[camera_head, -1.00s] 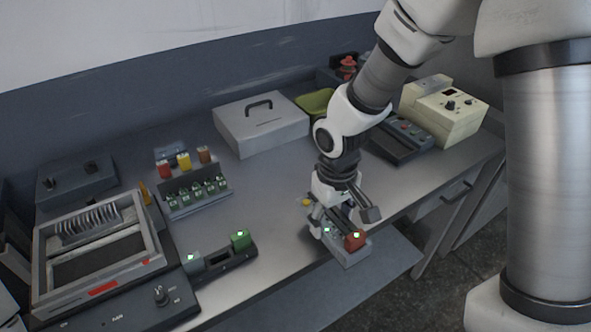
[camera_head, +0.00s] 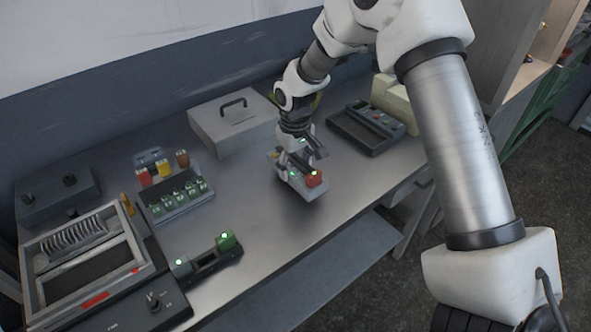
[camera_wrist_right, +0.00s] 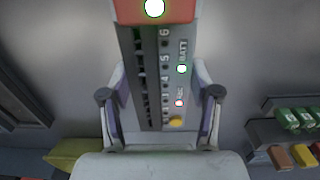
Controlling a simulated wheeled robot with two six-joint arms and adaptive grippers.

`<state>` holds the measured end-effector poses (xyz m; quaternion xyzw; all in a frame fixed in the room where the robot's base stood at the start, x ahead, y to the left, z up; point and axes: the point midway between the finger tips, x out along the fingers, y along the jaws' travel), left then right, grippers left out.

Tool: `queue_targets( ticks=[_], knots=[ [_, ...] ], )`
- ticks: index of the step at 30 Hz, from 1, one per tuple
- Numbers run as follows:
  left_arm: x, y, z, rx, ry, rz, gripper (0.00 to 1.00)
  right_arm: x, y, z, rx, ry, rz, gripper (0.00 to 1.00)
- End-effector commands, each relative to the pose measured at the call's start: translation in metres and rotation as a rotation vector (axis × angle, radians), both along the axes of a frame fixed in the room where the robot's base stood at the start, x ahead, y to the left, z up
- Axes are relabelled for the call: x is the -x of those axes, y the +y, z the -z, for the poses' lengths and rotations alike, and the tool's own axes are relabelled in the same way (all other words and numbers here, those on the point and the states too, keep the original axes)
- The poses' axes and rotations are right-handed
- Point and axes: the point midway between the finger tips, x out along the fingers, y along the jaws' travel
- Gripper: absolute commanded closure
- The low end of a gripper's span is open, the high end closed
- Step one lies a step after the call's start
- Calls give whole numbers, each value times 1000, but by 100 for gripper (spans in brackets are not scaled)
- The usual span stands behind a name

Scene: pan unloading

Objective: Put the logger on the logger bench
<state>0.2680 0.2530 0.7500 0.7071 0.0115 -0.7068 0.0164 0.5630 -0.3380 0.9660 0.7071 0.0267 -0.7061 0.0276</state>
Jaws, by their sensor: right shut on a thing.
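The logger (camera_head: 313,179) is a grey slab with a red end block, lit spots and a yellow button. In the right wrist view the logger (camera_wrist_right: 151,72) shows a row of numbers and the lettering BATT, with its red end at the top. My right gripper (camera_head: 296,163) is shut on it, with one finger on each long side. It holds the logger over the grey bench top (camera_head: 262,225), right of the middle. I cannot tell whether its underside touches the bench. No label shows which surface is the logger bench. My left gripper is out of view.
A grey lidded box (camera_head: 222,124) stands behind the logger, a dark keypad device (camera_head: 365,128) to its right. A rack of green pieces (camera_head: 178,200), a small dark holder with a green block (camera_head: 208,257) and a framed machine (camera_head: 88,262) fill the left. Bench around the logger is clear.

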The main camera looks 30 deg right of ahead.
Motion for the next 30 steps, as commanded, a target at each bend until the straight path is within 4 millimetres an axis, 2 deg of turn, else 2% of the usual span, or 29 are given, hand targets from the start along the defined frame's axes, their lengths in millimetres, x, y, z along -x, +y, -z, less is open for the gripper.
queue_targets(
  ticks=[5, 14, 15, 17, 26, 30],
  knots=[
    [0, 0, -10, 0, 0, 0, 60, 1, 0, 25, 0, 2, 0, 74],
    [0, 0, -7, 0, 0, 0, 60, 1, 0, 29, 0, 0, 0, 74],
    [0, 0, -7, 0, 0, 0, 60, 1, 0, 30, 0, 0, 0, 31],
    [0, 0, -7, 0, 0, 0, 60, 1, 0, 29, 0, 0, 0, 13],
    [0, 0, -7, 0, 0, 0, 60, 1, 1, 29, 0, 0, 0, 13],
    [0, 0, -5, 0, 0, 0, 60, 1, 1, 19, 0, -2, 0, 13]
  ],
)
